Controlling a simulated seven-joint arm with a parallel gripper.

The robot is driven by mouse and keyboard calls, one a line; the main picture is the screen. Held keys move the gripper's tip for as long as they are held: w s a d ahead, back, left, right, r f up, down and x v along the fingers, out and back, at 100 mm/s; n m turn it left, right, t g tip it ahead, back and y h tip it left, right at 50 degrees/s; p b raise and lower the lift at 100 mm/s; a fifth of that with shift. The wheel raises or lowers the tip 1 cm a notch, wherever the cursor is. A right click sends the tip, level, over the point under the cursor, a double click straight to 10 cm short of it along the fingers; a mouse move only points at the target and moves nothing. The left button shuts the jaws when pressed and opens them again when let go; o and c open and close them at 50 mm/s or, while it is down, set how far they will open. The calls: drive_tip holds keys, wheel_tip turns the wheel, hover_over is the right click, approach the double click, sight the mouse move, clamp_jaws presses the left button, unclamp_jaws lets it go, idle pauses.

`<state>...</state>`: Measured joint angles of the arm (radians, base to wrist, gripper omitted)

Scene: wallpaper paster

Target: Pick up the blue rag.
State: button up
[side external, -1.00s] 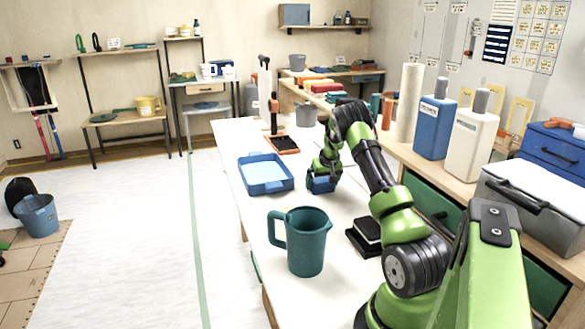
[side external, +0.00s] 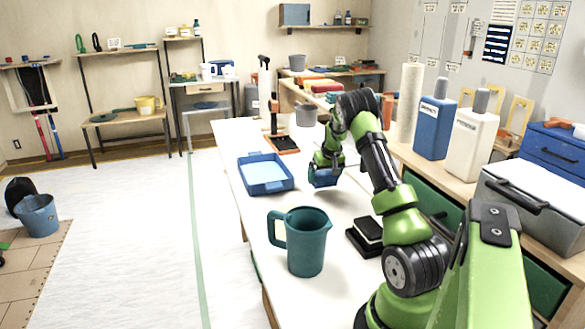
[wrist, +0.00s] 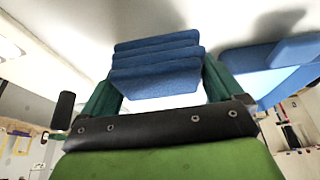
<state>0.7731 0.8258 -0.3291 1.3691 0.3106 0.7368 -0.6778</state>
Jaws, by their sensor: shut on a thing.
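The blue rag (wrist: 155,66) is a folded, layered cloth held between the two fingers of my gripper (wrist: 160,88) in the wrist view. In the side view the rag (side external: 323,178) hangs under my gripper (side external: 325,166), just above the white table (side external: 345,205). The gripper is shut on it. Part of the rag is hidden behind the fingers.
A blue tray (side external: 266,174) stands just left of the rag, and also shows in the wrist view (wrist: 262,78). A teal jug (side external: 307,245) stands in front. A black block (side external: 368,232) lies to the right. A grey cup (side external: 306,116) stands farther back.

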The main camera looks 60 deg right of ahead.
sight(317, 176)
drive_tip(key=s+a, duration=0.2)
drive_tip(key=a, duration=0.1)
drive_tip(key=s+a+r, duration=0.1)
drive_tip(key=s+a, duration=0.2)
drive_tip(key=a, duration=0.1)
drive_tip(key=s+a, duration=0.3)
drive_tip(key=a, duration=0.1)
drive_tip(key=shift+a+r, duration=0.2)
drive_tip(key=shift+a, duration=0.05)
